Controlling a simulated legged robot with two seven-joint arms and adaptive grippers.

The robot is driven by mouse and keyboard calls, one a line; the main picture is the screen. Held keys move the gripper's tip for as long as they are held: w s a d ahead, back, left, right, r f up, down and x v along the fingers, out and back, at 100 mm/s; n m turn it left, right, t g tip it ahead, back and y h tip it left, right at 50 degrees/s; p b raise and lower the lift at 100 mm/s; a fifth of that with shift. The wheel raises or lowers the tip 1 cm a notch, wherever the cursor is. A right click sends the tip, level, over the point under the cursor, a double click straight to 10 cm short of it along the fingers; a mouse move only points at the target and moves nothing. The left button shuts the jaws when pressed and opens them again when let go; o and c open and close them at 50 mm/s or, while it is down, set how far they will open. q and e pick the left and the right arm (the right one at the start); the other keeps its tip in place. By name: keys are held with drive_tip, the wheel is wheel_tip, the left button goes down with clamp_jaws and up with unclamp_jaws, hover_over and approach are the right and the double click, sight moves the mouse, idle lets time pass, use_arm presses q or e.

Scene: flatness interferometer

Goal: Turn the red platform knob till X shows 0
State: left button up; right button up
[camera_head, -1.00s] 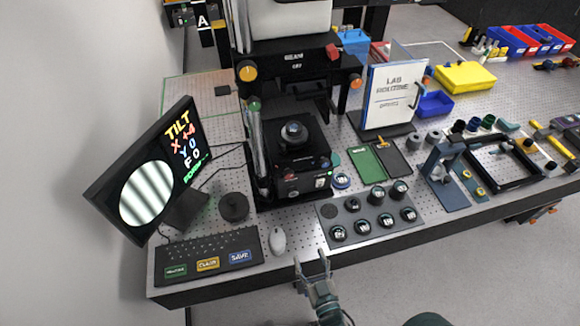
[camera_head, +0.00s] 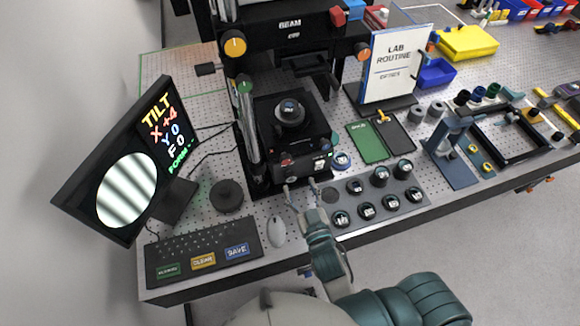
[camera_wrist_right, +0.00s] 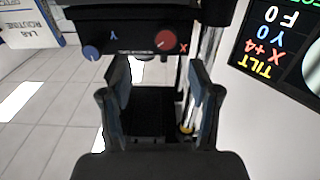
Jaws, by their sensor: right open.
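The red knob (camera_wrist_right: 166,40) sits on the dark front of the platform (camera_wrist_right: 130,30), beside a red X in the right wrist view. In the head view the knob (camera_head: 286,161) is small on the front of the black platform unit. A blue knob (camera_wrist_right: 92,53) with a Y sits beside it. My right gripper (camera_head: 302,188) is open and empty, in front of the platform and apart from the red knob. It also shows in the right wrist view (camera_wrist_right: 156,85). My left gripper is out of view.
A mouse (camera_head: 277,231), a keyboard (camera_head: 203,250) and a dark round puck (camera_head: 227,196) lie left of my right gripper. A grey tray (camera_head: 346,215) with several dark round pieces lies to its right.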

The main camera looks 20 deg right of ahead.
sight(286, 162)
drive_tip(key=w, duration=0.3)
drive_tip(key=w+a, duration=0.1)
drive_tip(key=w, duration=0.4)
drive_tip(key=shift+w+a+r, duration=0.1)
drive_tip(key=shift+w+a, duration=0.25)
drive_tip(key=shift+a, duration=0.05)
drive_tip(key=shift+w+d, duration=0.25)
drive_tip(key=shift+d, duration=0.3)
drive_tip(key=shift+c, duration=1)
drive_tip(key=shift+a, duration=0.25)
drive_tip(key=c, duration=0.8)
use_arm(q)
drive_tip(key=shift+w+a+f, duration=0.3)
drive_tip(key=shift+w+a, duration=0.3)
use_arm(e)
drive_tip(key=shift+a, duration=0.1)
drive_tip(key=shift+c, duration=0.8)
